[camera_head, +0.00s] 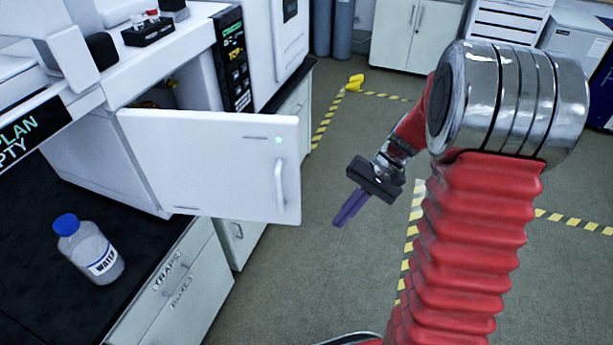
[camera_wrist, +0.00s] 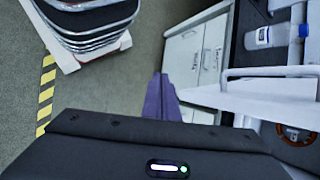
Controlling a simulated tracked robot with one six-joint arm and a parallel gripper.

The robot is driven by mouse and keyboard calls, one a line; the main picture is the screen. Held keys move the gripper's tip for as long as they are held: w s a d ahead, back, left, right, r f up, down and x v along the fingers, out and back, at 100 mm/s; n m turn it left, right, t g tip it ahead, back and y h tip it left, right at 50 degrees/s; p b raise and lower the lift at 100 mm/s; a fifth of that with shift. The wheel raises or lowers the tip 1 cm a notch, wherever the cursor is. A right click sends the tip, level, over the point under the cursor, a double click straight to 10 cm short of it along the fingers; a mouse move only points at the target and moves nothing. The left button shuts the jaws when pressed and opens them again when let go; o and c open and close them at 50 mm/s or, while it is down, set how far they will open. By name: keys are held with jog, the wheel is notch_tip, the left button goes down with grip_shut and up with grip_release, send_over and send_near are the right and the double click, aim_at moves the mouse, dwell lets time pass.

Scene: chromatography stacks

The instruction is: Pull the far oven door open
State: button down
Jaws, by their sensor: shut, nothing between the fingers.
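A white oven door (camera_head: 215,165) stands swung out from the bench over the aisle in the head view. Its vertical bar handle (camera_head: 281,187) is near the free edge, and the oven opening (camera_head: 185,92) shows behind it. The handle also shows in the wrist view (camera_wrist: 270,72), to the right of the fingers. My gripper (camera_head: 340,222) is over the floor to the right of the door, apart from the handle. Its purple fingers (camera_wrist: 161,97) are together, with nothing between them. Part of the oven's inside is hidden by the door.
A water bottle (camera_head: 92,250) with a blue cap stands on the black bench top (camera_head: 40,215) at the left. Drawers (camera_head: 178,285) are below the door. The floor (camera_head: 310,270) around my gripper is clear, with yellow-black tape (camera_head: 325,125). White cabinets (camera_head: 415,35) stand at the back.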

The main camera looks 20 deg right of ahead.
jog(key=w+d+f+y, duration=0.2)
jog(key=w+f+y, duration=0.1)
jog(key=w+y, duration=0.15)
jog(key=w+d+r+n+t+y, duration=0.3)
jog(key=w+r+n+y, duration=0.1)
jog(key=w+r+y, duration=0.2)
jog(key=w+r, duration=0.1)
jog(key=w, duration=0.1)
jog(key=shift+w+t, duration=0.4)
jog(key=shift+a, duration=0.1)
jog(key=s+a, duration=0.2)
jog(key=a, duration=0.9)
jog(key=shift+s+a, duration=0.15)
